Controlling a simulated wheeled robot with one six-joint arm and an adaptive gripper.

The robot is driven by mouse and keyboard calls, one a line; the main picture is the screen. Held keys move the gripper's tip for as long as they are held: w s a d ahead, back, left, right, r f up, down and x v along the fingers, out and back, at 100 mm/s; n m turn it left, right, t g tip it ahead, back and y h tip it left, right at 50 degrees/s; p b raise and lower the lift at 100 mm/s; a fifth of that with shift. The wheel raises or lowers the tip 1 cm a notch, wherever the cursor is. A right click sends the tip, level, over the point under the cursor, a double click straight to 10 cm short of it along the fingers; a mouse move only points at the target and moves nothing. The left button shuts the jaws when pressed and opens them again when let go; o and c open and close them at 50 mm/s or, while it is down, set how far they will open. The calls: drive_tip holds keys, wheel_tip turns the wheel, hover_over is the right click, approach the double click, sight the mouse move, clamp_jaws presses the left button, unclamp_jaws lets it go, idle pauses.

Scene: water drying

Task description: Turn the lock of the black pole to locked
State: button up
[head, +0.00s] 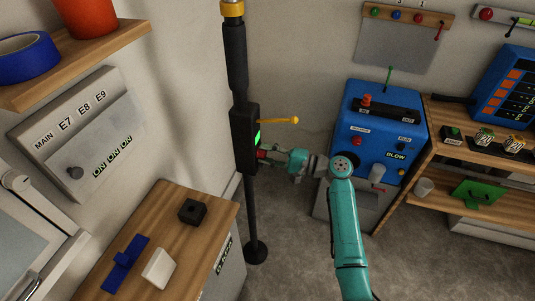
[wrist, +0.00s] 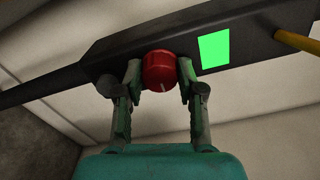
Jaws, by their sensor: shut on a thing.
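The black pole (head: 236,70) stands upright near the middle of the head view, with a thicker black box (head: 243,125) on it. The box also fills the upper part of the wrist view (wrist: 260,45). A red round lock knob (wrist: 160,70) with a white mark at its lower edge sits on the box, beside a lit green panel (wrist: 214,48). My gripper (wrist: 158,75) has its two fingers closed on either side of the red knob. In the head view my gripper (head: 268,156) reaches the box from the right. The fingertips' far ends are partly hidden.
A yellow lever (head: 278,121) sticks out of the box above my gripper. A blue machine (head: 378,130) stands behind to the right, near a wooden shelf (head: 465,165). A wooden-topped cabinet (head: 160,225) stands at the lower left. Grey floor (head: 285,230) is clear between.

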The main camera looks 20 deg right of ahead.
drive_tip(key=o, duration=1.1)
drive_tip(key=shift+o, duration=0.2)
drive_tip(key=v, duration=1.2)
